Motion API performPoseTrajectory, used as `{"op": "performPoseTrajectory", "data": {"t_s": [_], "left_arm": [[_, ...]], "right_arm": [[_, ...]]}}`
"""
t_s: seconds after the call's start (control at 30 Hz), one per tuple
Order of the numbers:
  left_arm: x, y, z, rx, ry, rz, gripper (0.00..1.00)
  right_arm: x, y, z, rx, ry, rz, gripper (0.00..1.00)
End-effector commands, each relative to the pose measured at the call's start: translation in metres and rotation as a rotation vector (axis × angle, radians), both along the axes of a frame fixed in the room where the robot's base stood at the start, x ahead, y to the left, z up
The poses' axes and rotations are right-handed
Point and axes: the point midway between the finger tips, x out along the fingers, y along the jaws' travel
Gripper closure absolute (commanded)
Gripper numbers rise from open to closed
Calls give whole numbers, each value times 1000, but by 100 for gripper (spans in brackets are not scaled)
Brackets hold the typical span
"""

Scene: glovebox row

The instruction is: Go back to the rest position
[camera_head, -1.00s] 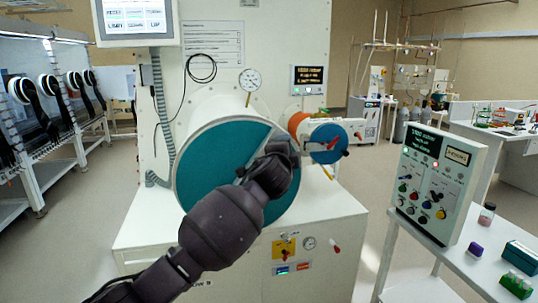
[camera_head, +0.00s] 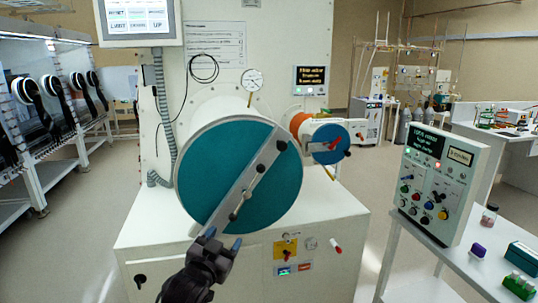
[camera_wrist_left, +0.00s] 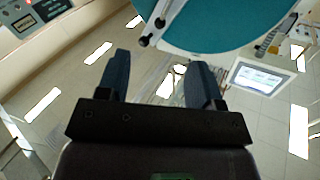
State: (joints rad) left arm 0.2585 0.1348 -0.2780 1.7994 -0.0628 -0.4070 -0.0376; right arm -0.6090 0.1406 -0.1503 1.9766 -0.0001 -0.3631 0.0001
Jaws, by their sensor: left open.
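My left gripper (camera_head: 221,242) is low in front of the large antechamber, just below the lower edge of its round teal door. In the left wrist view its two dark blue fingers (camera_wrist_left: 161,80) are spread apart with nothing between them. The large teal door (camera_head: 215,165) looks closed, with a grey bar (camera_head: 243,180) and dark handle running diagonally across it. In the left wrist view the door (camera_wrist_left: 225,22) is at the top, beyond the fingertips, with the bar's end near them. My right gripper is in neither view.
A smaller antechamber with a blue door (camera_head: 328,144) and red handle is to the right. A control box (camera_head: 437,183) stands on a white side table (camera_head: 405,262) with small vials, a purple-capped item and a green rack. Open floor (camera_head: 60,250) lies at the left.

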Motion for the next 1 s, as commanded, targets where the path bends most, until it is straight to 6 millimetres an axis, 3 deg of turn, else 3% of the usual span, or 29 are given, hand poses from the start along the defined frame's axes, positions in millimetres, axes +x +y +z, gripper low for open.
{"op": "performPoseTrajectory", "data": {"t_s": [0.1, 0.37, 0.6, 0.8, 1.0], "left_arm": [[-30, 30, -41, -60, 67, 41, 40], [-106, 87, -121, -129, 210, 143, 40], [-192, 134, -193, -134, 371, 251, 40], [-266, 160, -247, -120, 515, 325, 40], [-308, 168, -271, -112, 594, 355, 40]], "right_arm": [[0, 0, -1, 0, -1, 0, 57], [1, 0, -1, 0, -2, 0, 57], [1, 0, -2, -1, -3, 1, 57], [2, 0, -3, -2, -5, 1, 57], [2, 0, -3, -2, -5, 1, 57]]}}
